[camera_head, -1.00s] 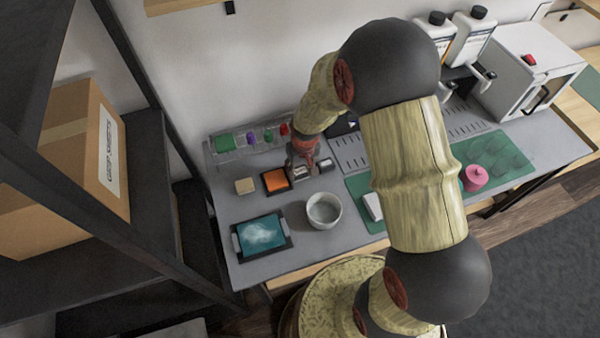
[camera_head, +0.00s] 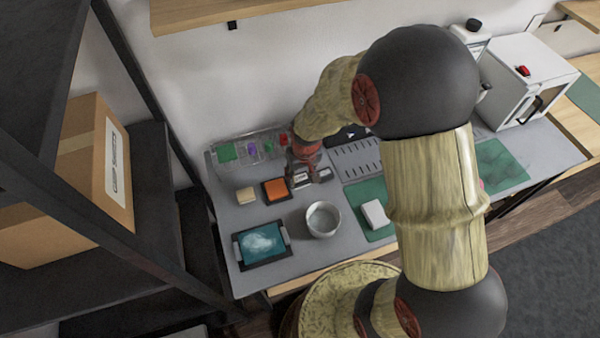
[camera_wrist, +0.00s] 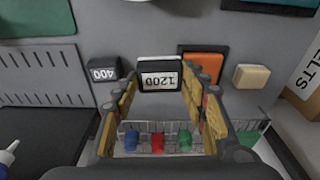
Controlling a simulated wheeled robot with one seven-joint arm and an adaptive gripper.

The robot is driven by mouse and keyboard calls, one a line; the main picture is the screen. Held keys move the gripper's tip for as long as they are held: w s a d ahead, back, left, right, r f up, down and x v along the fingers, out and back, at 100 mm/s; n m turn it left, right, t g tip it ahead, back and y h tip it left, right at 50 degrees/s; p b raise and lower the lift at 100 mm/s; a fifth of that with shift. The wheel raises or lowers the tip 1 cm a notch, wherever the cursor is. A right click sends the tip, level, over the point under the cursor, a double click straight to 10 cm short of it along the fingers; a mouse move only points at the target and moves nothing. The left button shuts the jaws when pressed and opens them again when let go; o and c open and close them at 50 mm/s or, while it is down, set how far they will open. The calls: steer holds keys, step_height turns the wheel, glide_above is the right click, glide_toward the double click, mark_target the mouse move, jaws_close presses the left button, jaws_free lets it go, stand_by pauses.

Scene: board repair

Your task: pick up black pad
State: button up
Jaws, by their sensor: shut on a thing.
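My gripper (camera_wrist: 160,82) has its two yellow-padded fingers on either side of a black pad (camera_wrist: 160,84) with a white label reading 1200. It is shut on this pad. In the head view my gripper (camera_head: 302,178) points down at the back of the grey bench, and the pad is partly hidden by it. I cannot tell if the pad is clear of the bench. A second black pad (camera_wrist: 103,73), labelled 400, stands apart, just left of the fingers in the wrist view.
An orange pad on a dark tray (camera_head: 275,189) and a beige block (camera_head: 245,195) lie close by. A clear compartment box (camera_head: 240,151) stands behind. A grey bowl (camera_head: 322,219), a tablet (camera_head: 262,244) and a white block (camera_head: 375,213) are nearer the front.

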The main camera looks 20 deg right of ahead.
steer(key=s+a+r+p, duration=0.2)
steer(key=s+r, duration=0.4)
steer(key=s, duration=0.4)
steer(key=shift+s+a+r+p, duration=0.25)
steer(key=shift+s+a+p, duration=0.05)
steer(key=shift+s, duration=0.05)
steer(key=o, duration=0.5)
steer(key=c, duration=0.5)
